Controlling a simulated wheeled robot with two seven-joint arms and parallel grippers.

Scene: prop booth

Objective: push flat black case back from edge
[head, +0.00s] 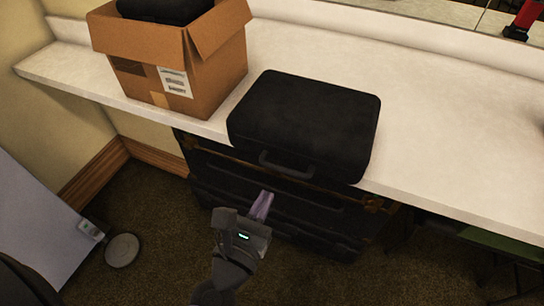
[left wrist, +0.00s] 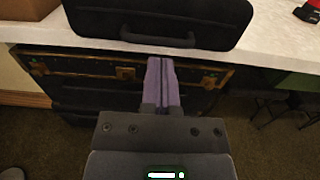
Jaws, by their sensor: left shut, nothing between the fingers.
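The flat black case (head: 305,115) lies on the white counter (head: 440,130), with its handle side at the front edge and its handle facing me. It also shows at the top of the left wrist view (left wrist: 165,18). My left gripper (head: 262,205) is shut and empty, with its pale purple fingers together. It is in front of the counter, below and short of the case's handle; in the left wrist view its fingertips (left wrist: 161,62) point toward the case with a gap between. My right gripper is not in view.
An open cardboard box (head: 185,70) with a black item inside stands left of the case. A black trunk with brass trim (head: 290,205) is under the counter, behind my left gripper. A red item (head: 522,20) is at the far right.

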